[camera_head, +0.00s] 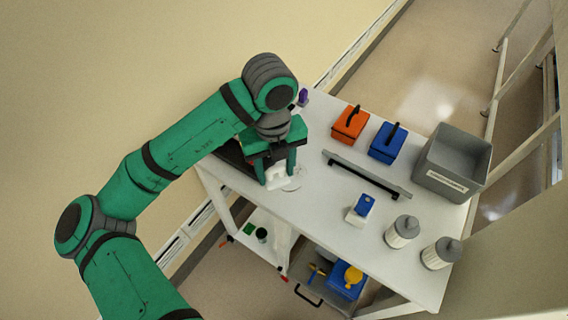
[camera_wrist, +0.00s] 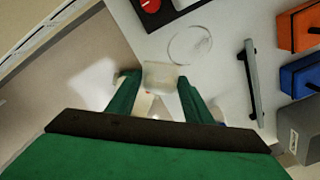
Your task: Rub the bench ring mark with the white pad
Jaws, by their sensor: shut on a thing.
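The white pad (camera_head: 276,182) is between the fingers of my gripper (camera_head: 277,174), low over the near left part of the white bench (camera_head: 330,205). In the wrist view the pad (camera_wrist: 162,73) sits between the two green fingers of my gripper (camera_wrist: 158,84), which is shut on it. The ring mark (camera_wrist: 190,45) is a faint grey circle on the bench, just beyond the pad and a little to its right. In the head view the ring mark (camera_head: 293,184) shows partly, beside the pad. I cannot tell whether the pad touches the bench.
A small white-and-blue box (camera_head: 359,210) and two ribbed canisters (camera_head: 402,232) stand nearer the right end.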

